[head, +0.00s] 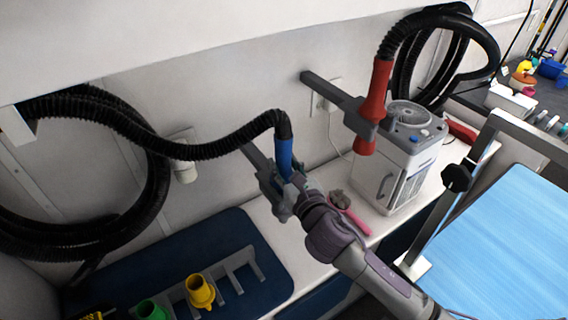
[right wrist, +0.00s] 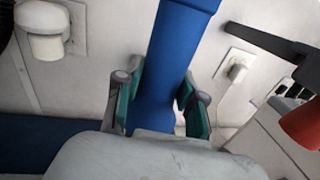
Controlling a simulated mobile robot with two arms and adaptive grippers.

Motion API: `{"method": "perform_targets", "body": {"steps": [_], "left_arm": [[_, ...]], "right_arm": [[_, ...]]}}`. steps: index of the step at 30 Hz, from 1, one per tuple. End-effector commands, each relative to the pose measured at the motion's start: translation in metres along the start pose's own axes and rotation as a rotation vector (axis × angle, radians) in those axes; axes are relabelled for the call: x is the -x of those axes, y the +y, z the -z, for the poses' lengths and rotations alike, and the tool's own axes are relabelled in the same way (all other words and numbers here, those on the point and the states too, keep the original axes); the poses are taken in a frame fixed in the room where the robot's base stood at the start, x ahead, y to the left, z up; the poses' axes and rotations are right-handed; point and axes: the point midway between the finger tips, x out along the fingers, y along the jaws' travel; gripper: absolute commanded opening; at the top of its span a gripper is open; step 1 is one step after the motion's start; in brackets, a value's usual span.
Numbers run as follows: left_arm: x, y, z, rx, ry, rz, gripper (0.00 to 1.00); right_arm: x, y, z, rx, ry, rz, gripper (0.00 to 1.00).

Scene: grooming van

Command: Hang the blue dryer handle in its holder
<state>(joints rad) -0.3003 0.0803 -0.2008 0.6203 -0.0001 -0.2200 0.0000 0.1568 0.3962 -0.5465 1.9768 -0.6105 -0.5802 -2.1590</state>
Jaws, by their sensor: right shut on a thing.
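The blue dryer handle (head: 284,157) hangs from a black corrugated hose (head: 200,150) in the head view. My right gripper (head: 281,190) is shut around it. In the right wrist view the blue handle (right wrist: 170,55) runs up between the two green-padded fingers of my right gripper (right wrist: 157,100). A dark grey bar, seemingly the blue handle's holder (head: 253,155), reaches from the wall to just behind the handle and gripper. Its front end is hidden, so I cannot tell whether the handle sits in it. My left gripper is not in view.
A red dryer handle (head: 376,92) hangs in a similar wall holder (head: 325,88) to the right, above a white machine (head: 405,150). A pink brush (head: 350,212) lies on the white counter. Yellow (head: 199,291) and green (head: 152,310) nozzles stand at lower left.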

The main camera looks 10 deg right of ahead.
Motion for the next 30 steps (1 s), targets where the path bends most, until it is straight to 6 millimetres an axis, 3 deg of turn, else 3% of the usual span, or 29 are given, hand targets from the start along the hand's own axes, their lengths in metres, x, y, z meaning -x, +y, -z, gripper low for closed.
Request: {"method": "perform_targets", "body": {"steps": [30], "left_arm": [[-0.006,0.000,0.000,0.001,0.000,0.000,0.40]], "right_arm": [[-0.001,0.000,0.011,0.001,-0.004,-0.001,0.00]]}}
